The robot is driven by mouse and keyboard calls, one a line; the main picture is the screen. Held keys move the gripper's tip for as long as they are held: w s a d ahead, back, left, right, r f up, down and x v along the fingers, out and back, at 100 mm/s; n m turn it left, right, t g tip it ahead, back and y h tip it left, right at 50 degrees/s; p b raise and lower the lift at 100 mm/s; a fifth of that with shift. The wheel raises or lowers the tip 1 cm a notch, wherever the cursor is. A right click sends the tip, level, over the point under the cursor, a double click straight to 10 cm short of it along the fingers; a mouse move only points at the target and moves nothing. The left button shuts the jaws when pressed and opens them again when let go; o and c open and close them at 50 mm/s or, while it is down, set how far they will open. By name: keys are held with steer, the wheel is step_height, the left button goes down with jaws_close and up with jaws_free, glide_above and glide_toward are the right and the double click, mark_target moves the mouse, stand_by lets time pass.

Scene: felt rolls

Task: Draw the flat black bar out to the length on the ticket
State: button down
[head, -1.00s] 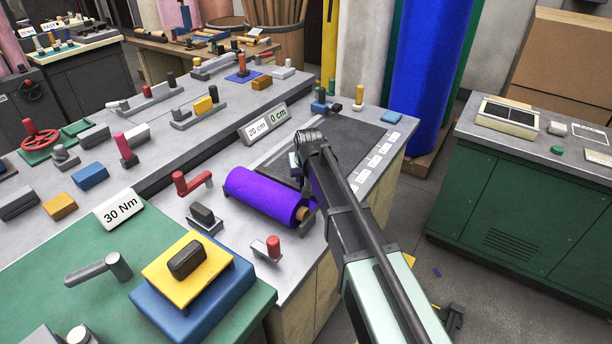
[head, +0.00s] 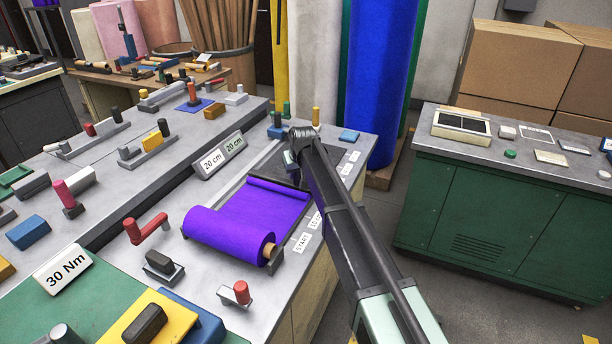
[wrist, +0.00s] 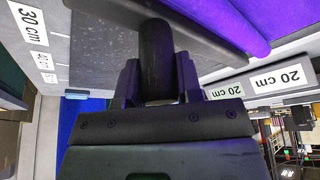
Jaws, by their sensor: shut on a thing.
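My gripper (wrist: 157,82) is shut on the upright dark grip of the flat black bar (wrist: 205,22), which runs along the felt's front edge in the wrist view. In the head view my gripper (head: 292,158) is at the far end of the drawn-out felt; my arm partly hides it. The purple felt (head: 262,205) lies unrolled from its roll (head: 225,235) across the bench. The ticket (head: 213,160) reads 20 cm. The readout (head: 234,145) beside it also reads 20 cm and looks greenish.
Length labels line the bench's right edge, with START (head: 302,242) near the roll. The wrist view shows a 30 cm label (wrist: 29,22) beyond the bar. A red crank (head: 146,229) stands left of the roll. Dark mat is bare past the bar.

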steer(key=c, duration=0.8)
jaws_free()
steer(key=shift+r, duration=0.1)
steer(key=p+v, duration=1)
steer(key=shift+s+d+r, duration=0.1)
steer(key=shift+s+r, duration=0.1)
steer(key=shift+r, duration=0.05)
steer(key=s+d+m+g, duration=0.1)
steer(key=s+d, duration=0.6)
steer(key=s, duration=0.5)
steer(key=s+d+m+g+h, duration=0.1)
steer(key=s+d+m, duration=0.1)
steer(key=s+d, duration=0.6)
steer(key=s+d+f+m+g, duration=0.1)
steer(key=s+d+g, duration=0.1)
steer(key=s+d, duration=0.6)
steer(key=shift+s+f+m+h, duration=0.1)
steer(key=shift+s+m+h, duration=0.25)
steer(key=shift+s, duration=3.5)
